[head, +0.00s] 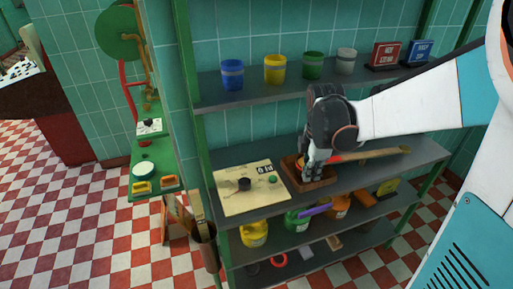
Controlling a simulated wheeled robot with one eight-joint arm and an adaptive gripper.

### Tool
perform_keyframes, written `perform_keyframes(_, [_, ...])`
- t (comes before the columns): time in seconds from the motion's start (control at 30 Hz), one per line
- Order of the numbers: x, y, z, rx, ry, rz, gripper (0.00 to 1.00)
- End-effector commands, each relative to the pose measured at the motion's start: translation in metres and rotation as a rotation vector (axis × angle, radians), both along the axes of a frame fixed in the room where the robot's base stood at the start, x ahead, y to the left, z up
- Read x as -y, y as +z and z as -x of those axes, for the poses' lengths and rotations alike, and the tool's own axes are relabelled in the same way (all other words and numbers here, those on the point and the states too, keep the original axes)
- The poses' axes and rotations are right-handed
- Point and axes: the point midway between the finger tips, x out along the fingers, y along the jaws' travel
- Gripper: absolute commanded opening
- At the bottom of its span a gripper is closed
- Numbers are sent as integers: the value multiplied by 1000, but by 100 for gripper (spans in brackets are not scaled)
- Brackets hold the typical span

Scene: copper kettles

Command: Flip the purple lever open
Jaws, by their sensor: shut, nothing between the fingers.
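A purple bar (315,210), which looks like the lever, shows just below the front edge of the middle shelf, in front of a green container. It slants slightly up to the right; what it is fixed to is hard to tell. My gripper (311,177) points down over a small wooden tray (325,182) on the middle shelf, above and behind the purple bar and apart from it. Its fingers look closed and empty. The gripper hides part of the tray.
A cream panel (237,204) with a black knob lies left of the tray. A wooden stick (376,154) with a red-orange end lies right of my gripper. Several coloured cups stand on the upper shelf (289,88). Yellow (254,234) and orange (338,207) containers flank the green one (296,221).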

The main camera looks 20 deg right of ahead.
Motion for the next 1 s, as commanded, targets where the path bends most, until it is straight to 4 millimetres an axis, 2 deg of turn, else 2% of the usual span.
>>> perform_keyframes(0.1, [7,-14,-4,-37,114,-22,0])
perform_keyframes(0.3, [12,-24,-6,-65,218,-43,0])
perform_keyframes(0.77, [12,-29,-6,-68,229,-45,0])
perform_keyframes(0.87, [12,-40,-6,-67,228,-45,0])
perform_keyframes(1.0, [12,-64,-6,-67,228,-45,0])
